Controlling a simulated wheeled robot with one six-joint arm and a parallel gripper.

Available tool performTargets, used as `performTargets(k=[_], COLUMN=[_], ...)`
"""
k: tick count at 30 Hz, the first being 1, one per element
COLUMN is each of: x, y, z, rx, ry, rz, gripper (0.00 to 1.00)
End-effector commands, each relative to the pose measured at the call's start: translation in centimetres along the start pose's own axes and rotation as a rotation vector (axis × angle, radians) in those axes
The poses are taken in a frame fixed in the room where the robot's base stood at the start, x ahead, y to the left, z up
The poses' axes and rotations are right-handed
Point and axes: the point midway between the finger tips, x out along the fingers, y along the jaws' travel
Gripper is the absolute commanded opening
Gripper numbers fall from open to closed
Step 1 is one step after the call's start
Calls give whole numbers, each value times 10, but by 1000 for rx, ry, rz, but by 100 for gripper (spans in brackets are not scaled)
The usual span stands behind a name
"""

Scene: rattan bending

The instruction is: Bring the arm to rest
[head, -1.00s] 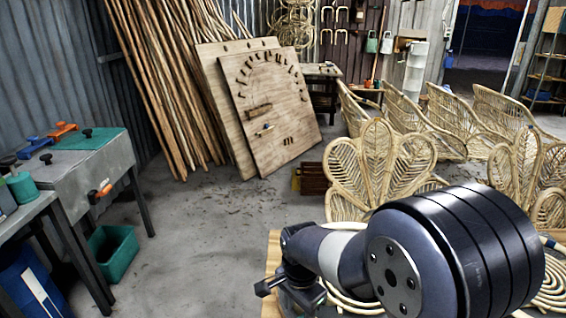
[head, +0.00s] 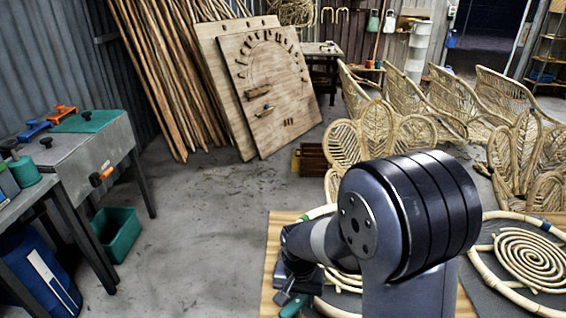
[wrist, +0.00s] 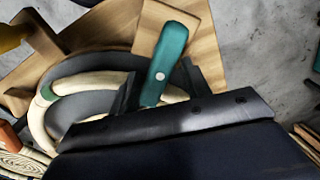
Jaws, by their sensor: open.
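My gripper (head: 289,290) is low at the left edge of the wooden work table (head: 276,244), mostly hidden by my arm in the head view. In the wrist view my gripper (wrist: 160,88) has its two dark fingers apart. A teal-handled tool (wrist: 168,58) shows between the fingers; I cannot tell whether they touch it. Its teal end also shows in the head view (head: 292,305). A bent rattan ring (wrist: 38,122) with a green band lies beside the fingers.
A second rattan ring with a spiral (head: 530,258) lies on the right of the table. Rattan chairs (head: 500,95) stand behind it. A grey bench (head: 85,150) and a green bin (head: 117,235) are at left.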

Motion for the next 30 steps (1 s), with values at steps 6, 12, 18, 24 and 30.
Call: performTargets(k=[6,12,18,24,30], x=[0,0,0,-1,-9], y=[0,0,0,1,7], z=[0,0,0,2,16], rx=[-116,-154,-155,-155,-159], ry=[-2,-2,-2,-6,-37], rz=[1,1,1,2,10], gripper=[45,45,45,45,45])
